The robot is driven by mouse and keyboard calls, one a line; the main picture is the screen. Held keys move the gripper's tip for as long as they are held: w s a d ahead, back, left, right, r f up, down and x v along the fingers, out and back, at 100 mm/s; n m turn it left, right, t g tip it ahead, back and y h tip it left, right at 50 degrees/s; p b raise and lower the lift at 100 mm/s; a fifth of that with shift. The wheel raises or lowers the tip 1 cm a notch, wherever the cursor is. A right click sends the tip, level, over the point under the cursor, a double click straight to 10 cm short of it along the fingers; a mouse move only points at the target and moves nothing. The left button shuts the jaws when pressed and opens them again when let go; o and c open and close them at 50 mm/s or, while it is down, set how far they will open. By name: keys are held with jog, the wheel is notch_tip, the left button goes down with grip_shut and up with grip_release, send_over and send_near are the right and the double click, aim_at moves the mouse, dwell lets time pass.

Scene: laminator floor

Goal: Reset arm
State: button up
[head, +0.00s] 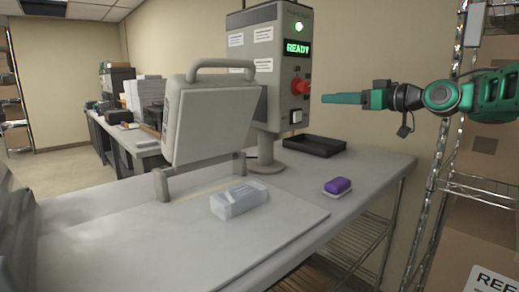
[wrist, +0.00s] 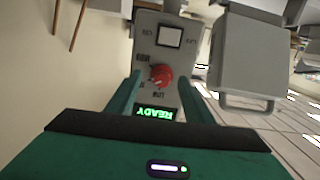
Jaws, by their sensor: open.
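My gripper (head: 326,98) is held out to the left at the height of the control box, in front of the red knob. In the wrist view my gripper (wrist: 160,78) has its two fingers apart with nothing between them. The red knob (wrist: 160,76) shows beyond the gap, apart from the fingers as far as I can tell. The control box (head: 268,70) shows a lit green light and a green display reading READY. The knob also shows in the head view (head: 301,87), with a white square button (head: 296,116) below it.
The laminator's lid (head: 205,118) stands raised. A clear block (head: 239,200) and a purple block on a small white dish (head: 338,193) lie on the worktable (head: 120,245). A black tray (head: 314,146) sits behind. A wire shelf with cartons (head: 470,200) stands at right.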

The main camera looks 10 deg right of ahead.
jog(key=s+d+f+m+g+h, duration=0.35)
jog(key=s+f, duration=0.25)
jog(key=f, duration=0.4)
jog(key=s+d+f+m+g+h, duration=0.2)
jog(key=s+d+f+m+h, duration=0.3)
jog(key=f, duration=0.6)
jog(key=s+f+m+g, duration=0.1)
jog(key=s+f+g, duration=0.2)
jog(key=s, duration=0.7)
jog(key=s+d+f+m+g+h, duration=0.1)
jog(key=s+f+m+g, duration=0.1)
jog(key=s+f, duration=0.5)
jog(key=s+d+f+m+g, duration=0.1)
jog(key=s+f, duration=0.4)
jog(key=s, duration=0.9)
jog(key=m+g, duration=0.1)
jog(key=g, duration=0.1)
jog(key=shift+s+f+g, duration=0.35)
jog(key=shift+s, duration=0.05)
jog(key=shift+w+d+m+h, duration=0.1)
jog(key=shift+w+m+h, duration=0.05)
jog(key=shift+m+h, duration=0.1)
jog(key=shift+w+f, duration=0.25)
jog(key=shift+w, duration=0.25)
